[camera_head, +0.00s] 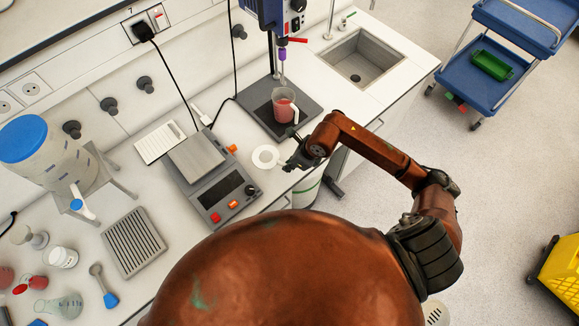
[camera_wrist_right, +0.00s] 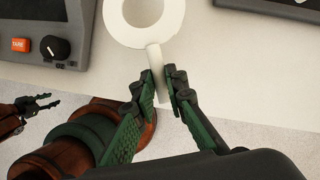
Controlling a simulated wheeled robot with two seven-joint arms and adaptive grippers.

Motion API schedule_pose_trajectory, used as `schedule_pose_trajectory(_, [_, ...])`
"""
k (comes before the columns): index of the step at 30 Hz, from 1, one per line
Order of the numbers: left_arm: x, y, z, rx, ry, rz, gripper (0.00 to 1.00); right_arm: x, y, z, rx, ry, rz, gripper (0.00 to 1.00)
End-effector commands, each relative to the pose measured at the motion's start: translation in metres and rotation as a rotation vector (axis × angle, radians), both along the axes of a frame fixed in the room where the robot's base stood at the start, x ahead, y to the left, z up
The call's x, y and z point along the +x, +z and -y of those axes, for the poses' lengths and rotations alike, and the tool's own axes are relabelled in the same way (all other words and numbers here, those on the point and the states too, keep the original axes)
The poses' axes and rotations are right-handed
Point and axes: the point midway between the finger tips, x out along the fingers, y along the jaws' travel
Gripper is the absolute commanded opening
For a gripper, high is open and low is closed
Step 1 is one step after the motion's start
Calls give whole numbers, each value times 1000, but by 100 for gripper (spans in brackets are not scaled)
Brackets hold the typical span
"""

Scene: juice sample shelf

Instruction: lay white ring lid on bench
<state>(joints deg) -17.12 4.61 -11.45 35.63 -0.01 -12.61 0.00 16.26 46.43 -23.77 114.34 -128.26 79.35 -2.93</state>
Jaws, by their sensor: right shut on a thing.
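The white ring lid (camera_head: 259,162) is a flat ring with a short handle. In the head view it is over the white bench (camera_head: 247,118), between the balance and the mixer's dark base. In the right wrist view the ring lid (camera_wrist_right: 125,34) is at the top, its handle pointing down between my fingers. My right gripper (camera_head: 286,165) is shut on that handle; its fingertips (camera_wrist_right: 164,90) show on both sides of it. I cannot tell whether the ring touches the bench. My left gripper (camera_wrist_right: 48,103) shows small at the wrist view's left edge, open and empty.
A balance (camera_head: 228,193) stands left of the lid. A beaker of red juice (camera_head: 284,106) stands on the mixer's dark base (camera_head: 262,118) behind it. A sink (camera_head: 362,62) is at the back right. The bench's front edge runs close by my right gripper.

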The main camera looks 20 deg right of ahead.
Motion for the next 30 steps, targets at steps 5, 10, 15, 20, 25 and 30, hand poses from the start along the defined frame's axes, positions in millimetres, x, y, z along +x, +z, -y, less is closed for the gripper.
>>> schedule_pose_trajectory(5, [0,2,0,0,0,0,40,6,-9,3,2,0,-2,0])
schedule_pose_trajectory(10, [0,11,0,0,0,0,40,5,-31,3,3,-2,-5,0])
schedule_pose_trajectory(15, [0,12,0,0,0,0,40,7,-40,3,1,0,1,0])
schedule_pose_trajectory(20, [-1,11,0,0,0,-1,40,6,-40,3,0,0,0,17])
schedule_pose_trajectory(25, [-1,11,0,0,0,-1,40,6,-40,3,0,0,0,29])
schedule_pose_trajectory(30, [-1,11,0,0,0,-2,40,6,-40,3,0,0,0,30])
